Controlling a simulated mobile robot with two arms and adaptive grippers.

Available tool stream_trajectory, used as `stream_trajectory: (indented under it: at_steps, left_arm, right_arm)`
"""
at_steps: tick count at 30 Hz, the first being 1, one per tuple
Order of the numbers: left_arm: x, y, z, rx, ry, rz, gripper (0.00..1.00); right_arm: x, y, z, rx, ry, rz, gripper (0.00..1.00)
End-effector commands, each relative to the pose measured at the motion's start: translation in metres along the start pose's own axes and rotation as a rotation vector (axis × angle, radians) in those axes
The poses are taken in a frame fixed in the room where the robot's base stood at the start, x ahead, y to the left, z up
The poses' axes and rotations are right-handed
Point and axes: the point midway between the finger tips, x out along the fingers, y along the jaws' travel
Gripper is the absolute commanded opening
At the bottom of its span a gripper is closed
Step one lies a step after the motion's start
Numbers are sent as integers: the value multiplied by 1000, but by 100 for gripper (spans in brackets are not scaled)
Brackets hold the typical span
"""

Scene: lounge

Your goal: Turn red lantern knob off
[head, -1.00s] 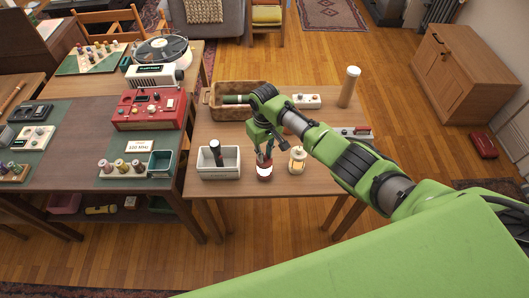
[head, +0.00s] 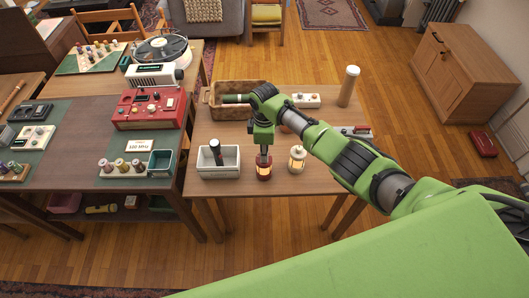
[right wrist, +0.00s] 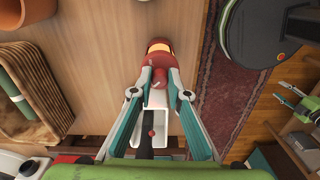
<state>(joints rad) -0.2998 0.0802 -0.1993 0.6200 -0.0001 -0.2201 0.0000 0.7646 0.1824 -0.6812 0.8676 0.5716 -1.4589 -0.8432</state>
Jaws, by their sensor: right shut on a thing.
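The red lantern (head: 264,171) stands upright near the front edge of the small wooden table, its window glowing warm orange. It also shows in the right wrist view (right wrist: 159,58), with its red knob between my fingertips. My right gripper (head: 264,152) points down over the lantern and is shut on its knob; the fingers (right wrist: 153,88) hide part of it. What looks like my left gripper (right wrist: 290,98) shows small at the right edge of the wrist view; its jaws are unclear. It is not in the head view.
A cream lantern (head: 297,159) stands close to the right of the red one. A white bin (head: 218,172) with a dark flashlight (head: 215,151) stands to the left. A wicker basket (head: 214,109) is behind. The table's front right is clear.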

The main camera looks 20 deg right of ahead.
Motion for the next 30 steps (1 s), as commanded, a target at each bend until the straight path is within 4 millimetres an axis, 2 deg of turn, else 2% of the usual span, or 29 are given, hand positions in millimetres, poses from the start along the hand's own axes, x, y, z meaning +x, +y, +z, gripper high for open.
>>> stream_trajectory:
  at_steps: [6, 15, 30]
  left_arm:
    - [3, 0, 0, 0, 0, 0, 40]
    - [4, 0, 0, 0, 0, 0, 40]
    - [5, 0, 0, 1, 0, 0, 40]
  right_arm:
    - [0, 1, 0, -170, 0, 1, 0]
    - [0, 1, 0, -323, 0, 1, 0]
    - [0, 1, 0, -377, 0, 0, 0]
